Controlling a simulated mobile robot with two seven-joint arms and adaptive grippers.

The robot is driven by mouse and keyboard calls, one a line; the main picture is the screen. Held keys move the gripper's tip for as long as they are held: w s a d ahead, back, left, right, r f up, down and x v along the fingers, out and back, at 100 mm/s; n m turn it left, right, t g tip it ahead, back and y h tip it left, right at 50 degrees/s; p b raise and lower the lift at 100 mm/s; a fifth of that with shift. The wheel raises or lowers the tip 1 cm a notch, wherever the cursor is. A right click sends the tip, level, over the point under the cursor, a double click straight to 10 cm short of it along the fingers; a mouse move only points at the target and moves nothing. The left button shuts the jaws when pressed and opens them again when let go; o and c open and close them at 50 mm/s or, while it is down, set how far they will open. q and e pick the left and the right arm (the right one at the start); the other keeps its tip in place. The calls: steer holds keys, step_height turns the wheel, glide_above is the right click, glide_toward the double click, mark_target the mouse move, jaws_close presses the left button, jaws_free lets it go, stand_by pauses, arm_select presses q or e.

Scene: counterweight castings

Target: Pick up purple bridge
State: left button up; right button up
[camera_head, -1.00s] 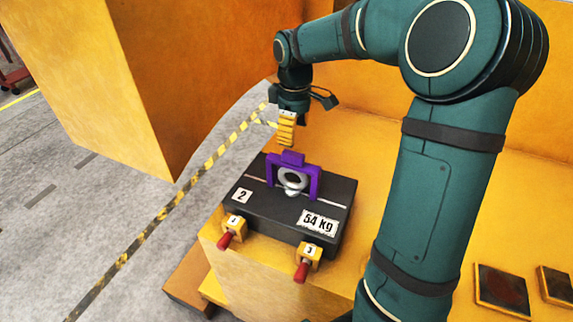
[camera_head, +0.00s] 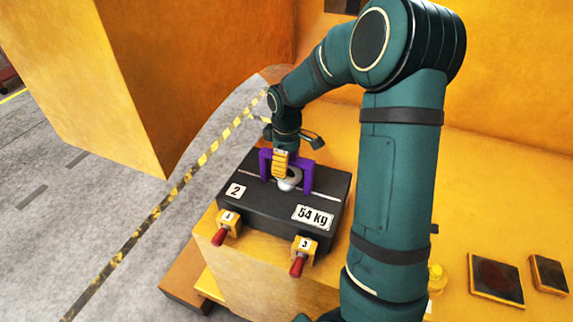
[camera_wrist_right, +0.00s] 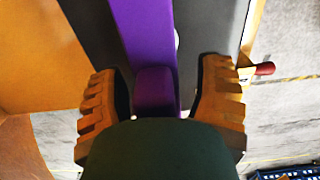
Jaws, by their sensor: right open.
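The purple bridge (camera_head: 308,178) stands upright on top of a black casting (camera_head: 262,207) marked "2" and "54 kg", over a grey ring (camera_head: 289,180). My right gripper (camera_head: 280,172) is at the bridge's top bar, pointing down, and hides the middle of it. In the right wrist view the purple bridge (camera_wrist_right: 146,40) runs between the two yellow fingers of my right gripper (camera_wrist_right: 160,105). The fingers are open, one on each side of it, with gaps showing. My left gripper is not in view.
The casting rests on a yellow block (camera_head: 255,270) with two red-handled clamps (camera_head: 222,232) at its front edge. A tall orange box (camera_head: 120,80) stands at the left. Dark square plates (camera_head: 497,280) lie at the right.

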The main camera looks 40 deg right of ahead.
jaws_close()
steer(key=shift+r, duration=0.1)
stand_by(0.3)
steer(key=shift+w+r, duration=0.1)
steer(key=shift+r, duration=0.2)
step_height(320, 180, up, 9)
steer(key=shift+r, duration=0.1)
stand_by(0.3)
steer(key=shift+r+p, duration=0.35)
steer(key=shift+p, duration=0.2)
